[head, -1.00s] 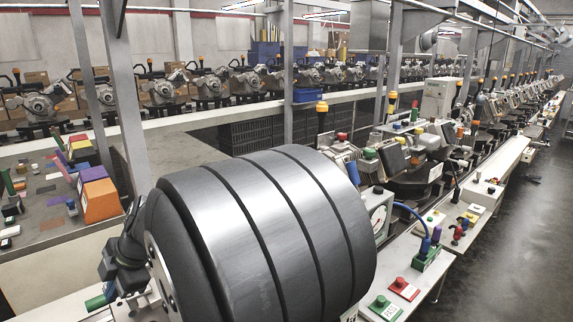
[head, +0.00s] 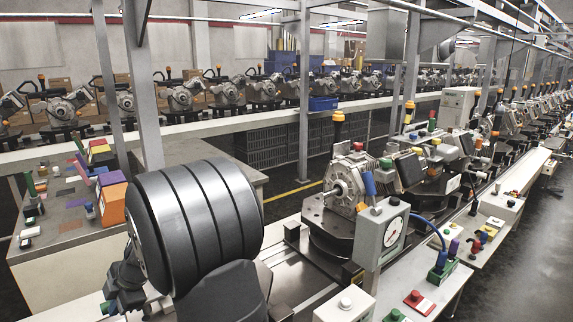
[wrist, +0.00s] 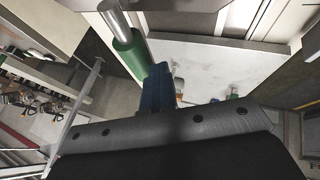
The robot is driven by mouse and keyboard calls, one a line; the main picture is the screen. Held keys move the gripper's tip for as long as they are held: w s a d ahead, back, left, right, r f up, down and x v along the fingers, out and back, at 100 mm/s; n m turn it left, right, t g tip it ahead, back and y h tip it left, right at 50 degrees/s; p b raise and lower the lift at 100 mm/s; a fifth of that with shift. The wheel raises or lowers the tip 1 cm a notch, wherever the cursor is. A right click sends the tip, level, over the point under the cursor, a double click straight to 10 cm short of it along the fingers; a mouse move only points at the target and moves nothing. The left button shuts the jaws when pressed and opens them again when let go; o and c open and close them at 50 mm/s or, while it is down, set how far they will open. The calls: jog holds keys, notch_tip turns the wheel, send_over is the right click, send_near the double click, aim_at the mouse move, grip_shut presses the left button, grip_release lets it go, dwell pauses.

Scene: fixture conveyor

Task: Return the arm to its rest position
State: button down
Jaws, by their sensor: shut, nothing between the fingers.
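My gripper (wrist: 158,86) shows in the wrist view as a dark blue, narrow shape rising from a black bar with screws. Its fingers are together with nothing between them. A green cylinder with a metal end (wrist: 128,46) lies just beyond the fingertips, up and to the left; I cannot tell whether they touch. In the head view my arm's large dark banded link fills the lower left, and the fingers cannot be made out there.
A motor-like unit (head: 347,180) stands on a dark fixture (head: 335,225) right of my arm. A gauge box (head: 383,235) stands in front of it. An orange and purple block (head: 112,203) is on the left table. A grey post (head: 145,100) rises behind my arm.

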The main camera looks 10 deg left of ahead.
jog(key=shift+d, duration=0.25)
